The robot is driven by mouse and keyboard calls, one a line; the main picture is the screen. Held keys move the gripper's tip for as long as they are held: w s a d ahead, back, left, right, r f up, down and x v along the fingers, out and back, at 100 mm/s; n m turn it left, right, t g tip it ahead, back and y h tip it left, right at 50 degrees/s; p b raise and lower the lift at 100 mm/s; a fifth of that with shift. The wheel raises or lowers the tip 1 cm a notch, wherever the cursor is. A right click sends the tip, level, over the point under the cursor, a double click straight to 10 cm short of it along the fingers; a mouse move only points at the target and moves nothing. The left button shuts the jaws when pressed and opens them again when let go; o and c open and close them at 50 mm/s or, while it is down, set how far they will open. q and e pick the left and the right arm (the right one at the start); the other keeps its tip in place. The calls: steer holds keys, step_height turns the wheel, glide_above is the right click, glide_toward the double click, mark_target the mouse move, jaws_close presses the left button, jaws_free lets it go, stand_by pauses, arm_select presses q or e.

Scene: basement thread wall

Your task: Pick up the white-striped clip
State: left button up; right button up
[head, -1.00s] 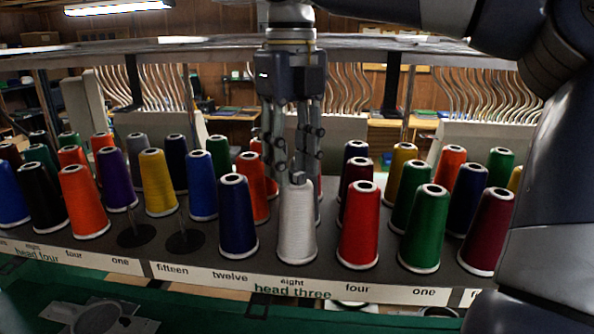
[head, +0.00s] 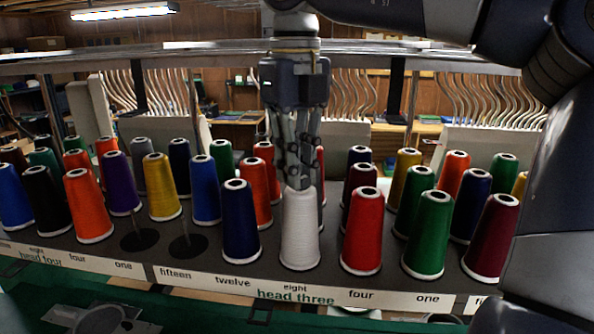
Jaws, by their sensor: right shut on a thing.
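My right gripper (head: 300,176) points straight down over the top of the white thread cone (head: 299,238) in the front row. Its fingers are drawn close together, right at the cone's top end. The small grey piece that stood at the cone's top, likely the clip, is now hidden between the fingers. I cannot make out white stripes on it. The white cone stands upright above the "eight" label of head three. My left gripper is not in view.
A dark blue cone (head: 240,222) and a red cone (head: 362,232) stand close on either side. Several more coloured cones fill the rack (head: 330,283). Two empty dark discs, one of them at left (head: 188,246), leave a gap. A metal rail (head: 200,58) crosses behind.

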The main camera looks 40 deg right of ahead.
steer(key=shift+r+b, duration=0.45)
steer(key=shift+r, duration=0.4)
steer(key=shift+r+b, duration=0.35)
steer(key=shift+r, duration=0.45)
steer(key=s+a+r, duration=0.1)
steer(key=s+a, duration=0.2)
steer(key=a, duration=1.2)
steer(key=shift+a+r, duration=0.25)
steer(key=shift+a, duration=0.1)
